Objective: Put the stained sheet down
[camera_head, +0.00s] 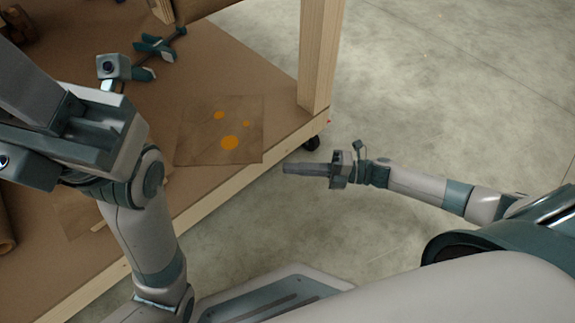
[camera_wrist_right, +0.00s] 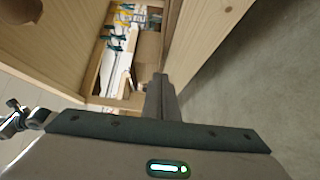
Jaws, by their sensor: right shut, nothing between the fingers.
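The stained sheet (camera_head: 195,138) is a flat brown square with several orange spots. It lies on the brown board near its front edge, left of the wooden post. My right gripper (camera_head: 285,168) is shut and empty, to the right of the sheet and apart from it in the picture, seen against the board's edge and the floor. Its shut fingers also show in the right wrist view (camera_wrist_right: 160,78). My left gripper (camera_head: 30,85) is at the upper left, close to the head camera, and points to the upper left. Whether its fingers are apart is unclear.
The wooden post (camera_head: 320,55) rises behind the right gripper. Teal-and-dark clamps (camera_head: 160,45) lie at the back of the board (camera_head: 205,75). A brown roll (camera_head: 5,230) is at the left edge. The concrete floor (camera_head: 450,90) at right is clear.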

